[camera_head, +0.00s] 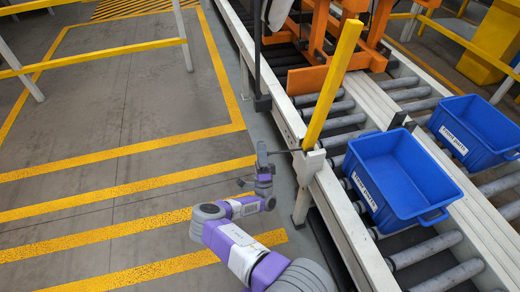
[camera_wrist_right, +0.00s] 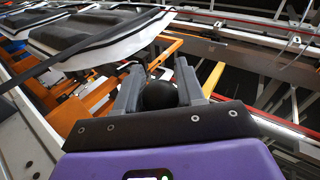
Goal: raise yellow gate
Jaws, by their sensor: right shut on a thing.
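The yellow gate (camera_head: 333,85) is a long bar in the head view. It stands steeply raised, leaning a little right, with its lower end at a pale post (camera_head: 308,165) beside the conveyor. A thin dark lever reaches left from that post to my right gripper (camera_head: 263,158). In the right wrist view a round black knob (camera_wrist_right: 160,95) sits between the two grey fingers of my right gripper (camera_wrist_right: 158,84), which is shut on it. My left gripper is in neither view.
Blue crates stand on the roller conveyor, one near (camera_head: 398,178) and one farther right (camera_head: 478,130). An orange frame (camera_head: 330,40) spans the conveyor at the back. Yellow railings (camera_head: 95,57) stand at left. The striped floor left of my arm is clear.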

